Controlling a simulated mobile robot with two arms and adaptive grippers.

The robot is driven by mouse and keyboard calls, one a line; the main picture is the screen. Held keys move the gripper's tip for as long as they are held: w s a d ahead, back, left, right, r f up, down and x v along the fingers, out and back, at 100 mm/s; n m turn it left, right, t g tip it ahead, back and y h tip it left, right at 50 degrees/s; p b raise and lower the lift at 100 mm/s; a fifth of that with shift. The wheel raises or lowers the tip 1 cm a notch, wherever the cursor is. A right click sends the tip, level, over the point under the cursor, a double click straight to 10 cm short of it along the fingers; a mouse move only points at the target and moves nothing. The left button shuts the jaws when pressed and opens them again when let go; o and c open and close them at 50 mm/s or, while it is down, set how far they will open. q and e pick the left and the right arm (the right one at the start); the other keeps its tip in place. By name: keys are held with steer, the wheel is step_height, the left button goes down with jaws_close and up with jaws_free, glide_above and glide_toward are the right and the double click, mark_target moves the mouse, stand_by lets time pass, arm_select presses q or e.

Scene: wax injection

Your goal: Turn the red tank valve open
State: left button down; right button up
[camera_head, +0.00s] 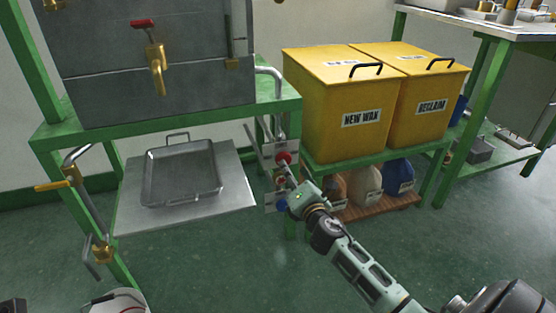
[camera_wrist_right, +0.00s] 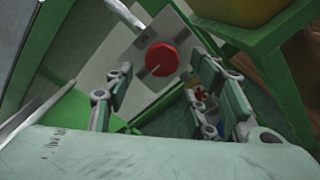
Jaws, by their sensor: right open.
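A round red knob (camera_head: 283,157) sits on a pale panel (camera_head: 270,150) on the right leg of the green stand. My right gripper (camera_head: 287,182) is just below the knob in the head view, close to the panel. In the wrist view its fingers (camera_wrist_right: 163,82) are spread and empty, and whether they touch anything is unclear. A brass tap with a red handle (camera_head: 143,23) is on the grey tank (camera_head: 100,75). My left gripper is not seen.
A blue knob (camera_head: 282,205) is below the red knob, beside my right gripper. Yellow bins (camera_head: 320,90) stand on a green rack to the right. A grey pan (camera_head: 180,175) rests on the stand's lower shelf. The green floor in front is mostly open.

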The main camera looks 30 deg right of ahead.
steer(key=b+x, duration=0.1)
steer(key=x, duration=0.5)
steer(key=shift+a+b, duration=0.15)
steer(key=shift+b, duration=0.15)
steer(key=c, duration=1)
